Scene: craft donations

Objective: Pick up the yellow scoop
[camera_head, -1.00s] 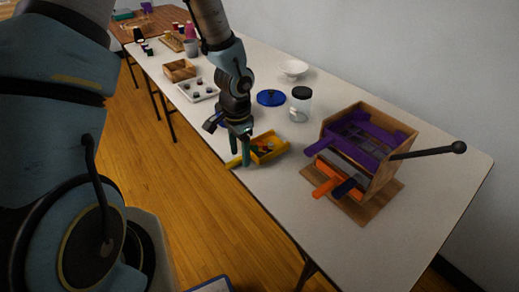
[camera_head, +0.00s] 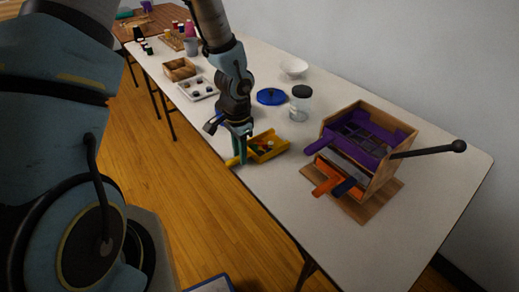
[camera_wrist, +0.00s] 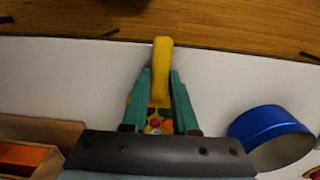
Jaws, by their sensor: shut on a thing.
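The yellow scoop (camera_head: 274,145) is a small tray holding green and red bits, near the front edge of the white table. Its handle (camera_head: 233,161) points left toward that edge. My gripper (camera_head: 240,156) is shut on the handle, its teal fingers hiding part of it. In the wrist view the yellow handle (camera_wrist: 161,62) runs out between the fingers of my gripper (camera_wrist: 161,78). Coloured bits show behind them. I cannot tell whether the scoop touches the table.
A wooden press (camera_head: 371,120) with purple and orange parts and a long black lever stands right. A clear jar (camera_head: 301,106), blue lid (camera_head: 271,97) and white bowl (camera_head: 293,68) are behind. A blue round thing (camera_wrist: 262,122) is close by. The right front table is clear.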

